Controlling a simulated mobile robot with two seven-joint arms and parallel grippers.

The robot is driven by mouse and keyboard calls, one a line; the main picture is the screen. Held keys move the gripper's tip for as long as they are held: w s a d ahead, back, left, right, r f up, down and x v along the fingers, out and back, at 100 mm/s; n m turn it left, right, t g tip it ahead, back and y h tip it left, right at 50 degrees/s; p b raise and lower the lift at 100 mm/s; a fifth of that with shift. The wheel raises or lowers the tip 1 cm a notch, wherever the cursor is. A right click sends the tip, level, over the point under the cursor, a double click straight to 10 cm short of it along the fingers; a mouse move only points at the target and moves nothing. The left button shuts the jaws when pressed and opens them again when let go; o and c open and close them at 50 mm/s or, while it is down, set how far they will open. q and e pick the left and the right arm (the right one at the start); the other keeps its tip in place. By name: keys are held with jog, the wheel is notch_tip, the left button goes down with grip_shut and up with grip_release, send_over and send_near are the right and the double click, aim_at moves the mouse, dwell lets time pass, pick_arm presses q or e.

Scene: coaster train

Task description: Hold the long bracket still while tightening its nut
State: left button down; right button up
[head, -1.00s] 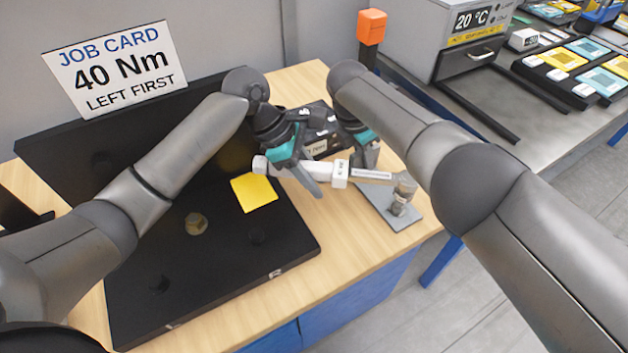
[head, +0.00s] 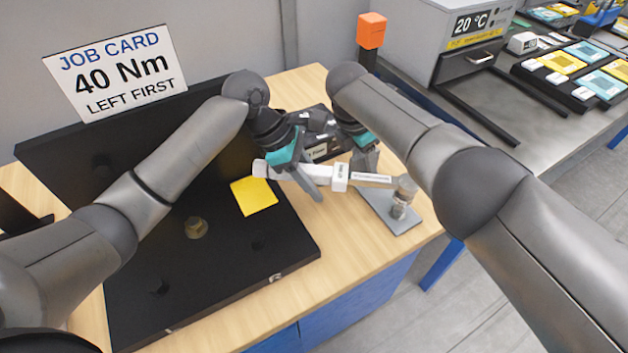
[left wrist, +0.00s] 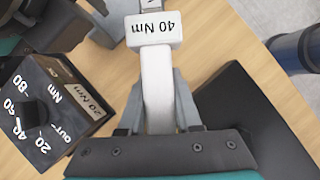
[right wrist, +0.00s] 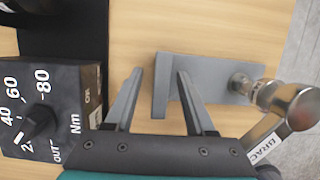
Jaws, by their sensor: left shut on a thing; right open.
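The long bracket (head: 385,212) is a flat grey plate on the table's right edge. In the right wrist view it (right wrist: 205,75) has a raised flange at its left end and a round metal post with the nut at the right. A torque wrench (head: 340,177) marked 40 Nm has its head (right wrist: 297,104) at the top of that post; whether it is fully seated is hard to tell. My left gripper (left wrist: 158,100) is shut on the white wrench handle. My right gripper (right wrist: 160,75) is open, its fingertips on either side of the bracket's flange in the picture.
A black dial box (right wrist: 50,105) with Nm markings stands beside my right gripper. A black board (head: 200,290) with a round brass-coloured part (head: 196,227) and a yellow note (head: 254,196) fills the left. A job card (head: 115,70) reads 40 Nm, left first.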

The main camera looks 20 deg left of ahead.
jog(key=v, duration=1.1)
jog(key=shift+r, duration=0.3)
jog(key=shift+s, duration=0.1)
